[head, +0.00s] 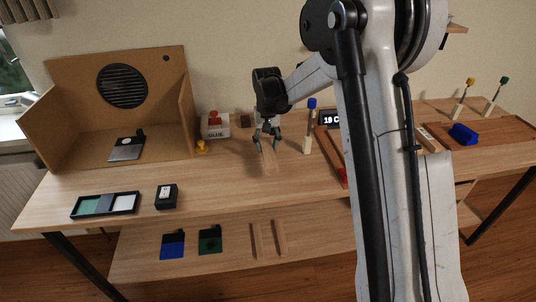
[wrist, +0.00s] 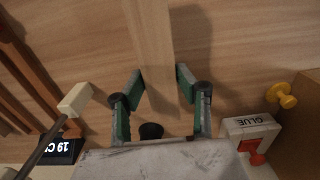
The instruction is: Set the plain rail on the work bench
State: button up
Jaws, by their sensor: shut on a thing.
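The plain rail (head: 269,161) is a pale wooden strip at the middle of the work bench (head: 235,180) in the head view. My gripper (head: 267,141) points down and is shut on the rail near its far end. In the wrist view my gripper's green-padded fingers (wrist: 160,82) stand on both sides of the rail (wrist: 153,40), which runs out past the top edge. The rail is over the bench top; I cannot tell whether it touches the wood. The rail's end under my wrist is partly hidden.
A glue box (head: 214,125) and a yellow knob (head: 202,147) stand left of my gripper. A blue-topped brush (head: 309,128) and a red-brown frame (head: 331,152) are at right. Two similar strips (head: 267,239) lie on the lower shelf. The front middle of the bench is clear.

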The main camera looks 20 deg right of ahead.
aim_at(269, 153)
jog(key=shift+w+d+f, duration=0.4)
jog(key=shift+w+d, duration=0.05)
jog(key=shift+f, duration=1.95)
jog(key=shift+f, duration=0.1)
jog(key=shift+f, duration=0.1)
jog(key=o, duration=1.2)
